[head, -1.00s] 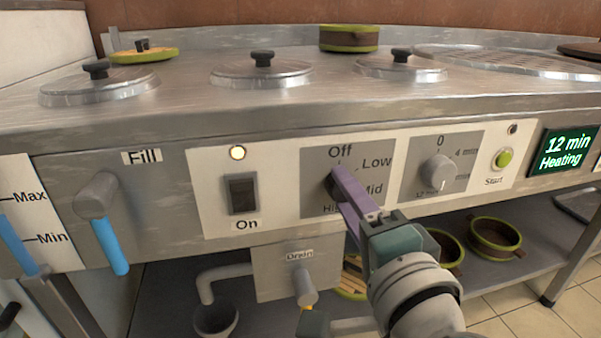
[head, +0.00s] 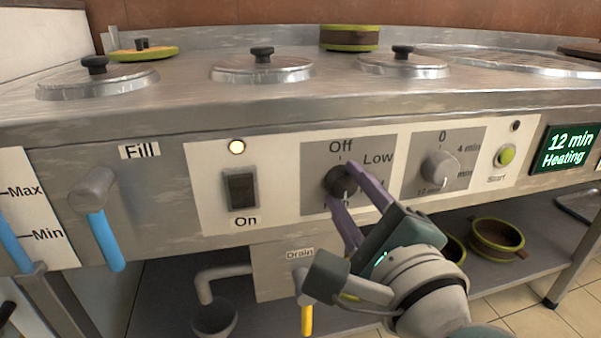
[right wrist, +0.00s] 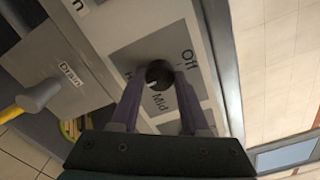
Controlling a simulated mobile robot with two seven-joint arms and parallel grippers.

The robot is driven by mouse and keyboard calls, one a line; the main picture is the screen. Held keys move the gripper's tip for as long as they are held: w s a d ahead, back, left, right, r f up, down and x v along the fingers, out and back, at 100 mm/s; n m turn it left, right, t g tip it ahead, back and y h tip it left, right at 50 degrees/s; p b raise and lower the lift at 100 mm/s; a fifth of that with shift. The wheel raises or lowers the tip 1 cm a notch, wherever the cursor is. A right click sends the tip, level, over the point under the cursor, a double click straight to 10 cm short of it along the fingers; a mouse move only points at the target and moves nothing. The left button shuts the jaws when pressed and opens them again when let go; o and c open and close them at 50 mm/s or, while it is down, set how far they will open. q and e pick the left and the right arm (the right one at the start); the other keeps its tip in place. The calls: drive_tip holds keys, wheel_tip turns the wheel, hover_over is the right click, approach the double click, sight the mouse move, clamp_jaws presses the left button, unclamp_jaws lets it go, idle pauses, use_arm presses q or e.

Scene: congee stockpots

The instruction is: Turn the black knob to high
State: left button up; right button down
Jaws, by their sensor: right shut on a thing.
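The black knob (head: 340,181) sits on a grey dial plate with Off at the top and Low and Mid at the right. My right gripper (head: 346,186) reaches from the lower right with its purple fingers on either side of the knob, shut on it. The right wrist view shows the knob (right wrist: 158,74) between the fingertips (right wrist: 160,78). A pale mark on the knob points toward the side between Mid and the partly hidden High label. A finger covers much of the High label in the head view. My left gripper is not seen.
A timer knob (head: 440,168), a green start button (head: 507,155) and a display (head: 567,149) reading 12 min Heating are to the right. A black switch (head: 241,192) is left. The yellow-tipped drain handle (head: 306,318) is below, close to my right wrist.

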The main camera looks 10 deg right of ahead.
idle(0.5)
drive_tip(key=shift+c, duration=2)
unclamp_jaws()
drive_tip(key=s+p, duration=0.1)
drive_tip(key=s, duration=0.9)
drive_tip(key=shift+d, duration=0.15)
